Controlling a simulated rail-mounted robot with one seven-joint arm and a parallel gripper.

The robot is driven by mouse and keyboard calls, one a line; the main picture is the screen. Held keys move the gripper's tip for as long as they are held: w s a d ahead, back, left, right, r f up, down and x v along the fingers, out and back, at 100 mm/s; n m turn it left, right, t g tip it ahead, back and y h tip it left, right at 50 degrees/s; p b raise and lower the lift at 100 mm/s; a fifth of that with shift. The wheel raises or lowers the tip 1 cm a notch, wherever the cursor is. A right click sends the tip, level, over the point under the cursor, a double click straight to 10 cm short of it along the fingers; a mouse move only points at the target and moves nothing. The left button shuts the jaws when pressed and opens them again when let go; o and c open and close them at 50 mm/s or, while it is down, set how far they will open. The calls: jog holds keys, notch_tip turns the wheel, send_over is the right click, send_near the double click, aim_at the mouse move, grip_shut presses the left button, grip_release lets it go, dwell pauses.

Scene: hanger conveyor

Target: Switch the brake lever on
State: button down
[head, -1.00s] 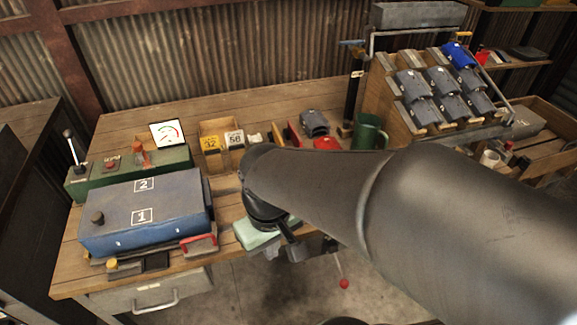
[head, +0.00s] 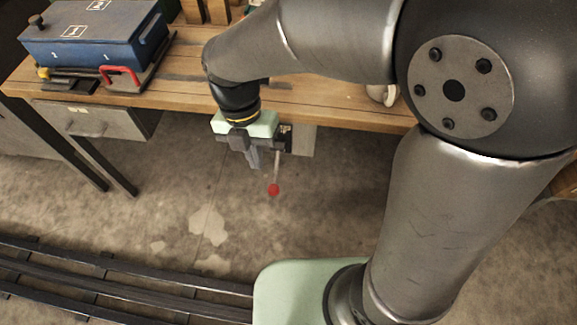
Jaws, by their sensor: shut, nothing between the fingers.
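A thin lever with a red ball knob (head: 274,190) hangs down from a dark mount (head: 286,137) at the front edge of the workbench. No label on it can be read. My gripper (head: 253,163) points downward just left of the lever, with its fingertips a little above the height of the knob. Its fingers are together and hold nothing. The gripper and the lever look very close, but I cannot tell whether they touch. The upper part of the lever is partly hidden beside the gripper.
The wooden workbench (head: 330,105) runs behind my gripper. A blue box (head: 95,35) with a red handle (head: 120,74) sits on its left. A grey drawer (head: 85,120) hangs below. Dark rails (head: 120,283) cross the floor. The floor in front of the lever is clear.

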jog(key=b, duration=0.3)
send_over(269, 191)
jog(key=s+a, duration=0.1)
jog(key=s, duration=0.1)
jog(key=w+a+x, duration=0.1)
jog(key=w+x, duration=0.1)
jog(key=x, duration=0.8)
jog(key=shift+w+d+f+b, duration=0.15)
jog(key=shift+w+d+f, duration=0.1)
jog(key=shift+w+f, duration=0.35)
jog(key=shift+w+d+f+b, duration=0.15)
jog(key=shift+w+d+f, duration=0.15)
jog(key=shift+f, duration=0.4)
jog(key=shift+b+x, duration=0.5)
jog(key=shift+x, duration=0.3)
jog(key=shift+w+a, duration=0.15)
jog(key=shift+w, duration=0.05)
